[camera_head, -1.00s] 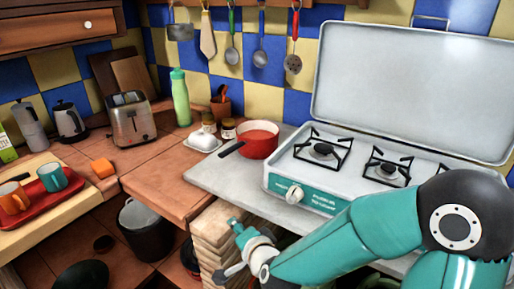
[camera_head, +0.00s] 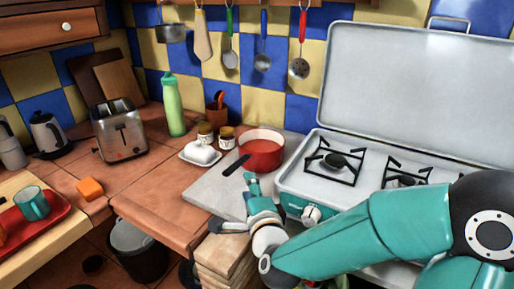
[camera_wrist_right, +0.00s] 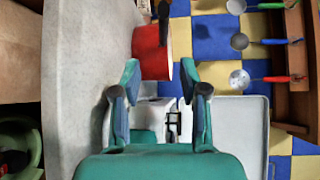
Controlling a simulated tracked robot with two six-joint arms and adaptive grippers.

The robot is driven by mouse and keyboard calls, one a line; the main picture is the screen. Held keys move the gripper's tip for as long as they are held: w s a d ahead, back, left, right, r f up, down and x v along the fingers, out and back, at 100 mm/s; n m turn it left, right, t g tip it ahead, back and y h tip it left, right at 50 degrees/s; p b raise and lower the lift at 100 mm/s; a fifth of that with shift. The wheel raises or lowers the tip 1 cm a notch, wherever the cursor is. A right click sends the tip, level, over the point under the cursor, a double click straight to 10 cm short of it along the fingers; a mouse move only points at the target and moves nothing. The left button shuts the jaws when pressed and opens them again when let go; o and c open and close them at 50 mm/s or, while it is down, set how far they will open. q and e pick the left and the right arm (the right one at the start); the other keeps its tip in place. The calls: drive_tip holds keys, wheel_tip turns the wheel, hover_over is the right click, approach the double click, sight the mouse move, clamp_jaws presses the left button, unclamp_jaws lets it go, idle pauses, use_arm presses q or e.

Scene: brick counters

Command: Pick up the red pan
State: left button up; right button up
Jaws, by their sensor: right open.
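The red pan (camera_head: 262,155) stands on the pale grey counter, left of the stove, with its black handle pointing to the lower left. It also shows in the right wrist view (camera_wrist_right: 151,55), on its side in that picture, with the handle at the top. My right gripper (camera_head: 240,205) is open and empty, in front of the pan and just below its handle in the head view. In the right wrist view the open fingers (camera_wrist_right: 160,75) point toward the pan, and the left fingertip overlaps its edge. My left gripper is not in view.
The white and teal stove (camera_head: 300,180) with its raised lid (camera_head: 410,90) stands right of the pan. A white butter dish (camera_head: 200,152) and small jars (camera_head: 226,138) stand close on the left. Utensils hang on the wall above.

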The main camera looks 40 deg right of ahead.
sight(238, 160)
drive_tip(key=p+x, duration=0.2)
drive_tip(key=x, duration=0.7)
drive_tip(key=p+x, duration=0.1)
drive_tip(key=x, duration=0.1)
drive_tip(key=p+x, duration=0.1)
drive_tip(key=x, duration=0.1)
drive_tip(key=shift+w+r, duration=0.2)
drive_tip(key=shift+w, duration=0.15)
drive_tip(key=shift+w+d+f, duration=0.1)
drive_tip(key=shift+w, duration=0.2)
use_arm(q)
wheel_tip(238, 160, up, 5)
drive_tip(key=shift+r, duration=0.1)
use_arm(e)
drive_tip(key=shift+c, duration=0.2)
clamp_jaws()
